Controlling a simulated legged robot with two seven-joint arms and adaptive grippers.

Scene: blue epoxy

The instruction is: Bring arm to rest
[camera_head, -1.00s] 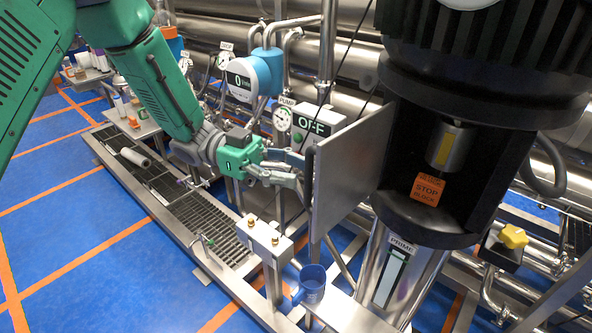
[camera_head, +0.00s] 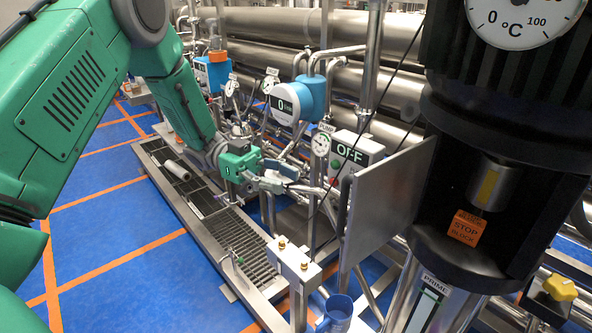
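My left arm, green, comes in from the left. Its gripper (camera_head: 300,182) is at mid-picture with its two grey fingers pointing right and a gap between them. It appears open, with nothing seen between the fingers. The fingertips are left of the upright grey metal panel (camera_head: 385,200) and look apart from its handle edge. The exact depth between them is hard to tell. My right arm and gripper are not in view.
A dark housing with an orange STOP BLOCK (camera_head: 466,228) stands at right. Behind the gripper are a blue flow meter (camera_head: 298,102), a pump gauge (camera_head: 320,144) and an OFF box (camera_head: 352,158). A blue mug (camera_head: 338,312) stands below. Blue floor (camera_head: 110,215) is open at left.

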